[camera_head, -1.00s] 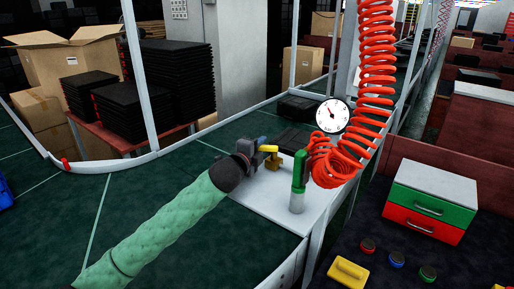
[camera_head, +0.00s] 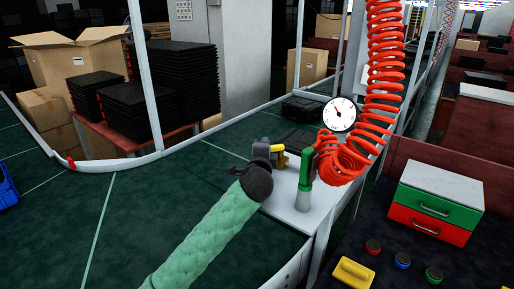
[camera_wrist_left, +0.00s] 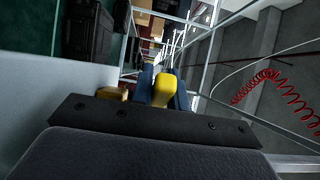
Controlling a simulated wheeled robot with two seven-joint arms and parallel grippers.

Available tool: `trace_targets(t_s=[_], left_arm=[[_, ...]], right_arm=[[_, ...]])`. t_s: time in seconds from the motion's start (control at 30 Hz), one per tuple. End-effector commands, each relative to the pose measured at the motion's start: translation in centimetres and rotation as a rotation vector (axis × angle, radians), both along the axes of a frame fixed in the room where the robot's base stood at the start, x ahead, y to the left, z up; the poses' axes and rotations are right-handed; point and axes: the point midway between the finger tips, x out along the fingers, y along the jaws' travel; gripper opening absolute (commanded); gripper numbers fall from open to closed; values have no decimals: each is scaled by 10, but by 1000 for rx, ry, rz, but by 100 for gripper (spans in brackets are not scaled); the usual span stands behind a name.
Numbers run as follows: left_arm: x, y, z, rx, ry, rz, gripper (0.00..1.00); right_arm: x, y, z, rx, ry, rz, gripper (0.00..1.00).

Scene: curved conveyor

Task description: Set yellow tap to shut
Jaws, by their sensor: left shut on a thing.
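The yellow tap (camera_head: 280,159) stands on a white plate (camera_head: 287,206) beside the belt in the head view, partly hidden by my left gripper (camera_head: 268,150). In the left wrist view its yellow handle (camera_wrist_left: 163,89) sits between the two blue fingers of my left gripper (camera_wrist_left: 164,82), which is shut on it. A brassy piece (camera_wrist_left: 112,93) shows to the left of the fingers there. My green-sleeved left arm reaches up from the bottom of the head view. My right gripper is not in view.
A green-handled air tool (camera_head: 305,175) stands just right of the tap, with a red coiled hose (camera_head: 340,160) beside it. A round dial gauge (camera_head: 339,115) is behind. The green belt (camera_head: 150,210) is clear left of my arm. A drawer box (camera_head: 433,205) stands at right.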

Motion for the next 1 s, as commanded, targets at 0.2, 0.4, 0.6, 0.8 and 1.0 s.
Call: trace_targets(t_s=[0.2, 0.4, 0.6, 0.8, 1.0], left_arm=[[0, -4, -2, 2, 4, 4, 0], [0, -4, -2, 1, 3, 3, 0], [0, -3, -2, 0, 3, 3, 38], [0, -3, -1, 0, 1, 3, 38], [-8, -2, -2, -1, 0, 2, 38]], right_arm=[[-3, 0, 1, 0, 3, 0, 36], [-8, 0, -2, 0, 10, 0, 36], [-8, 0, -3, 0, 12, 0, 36], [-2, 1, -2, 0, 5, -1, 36], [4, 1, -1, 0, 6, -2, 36]])
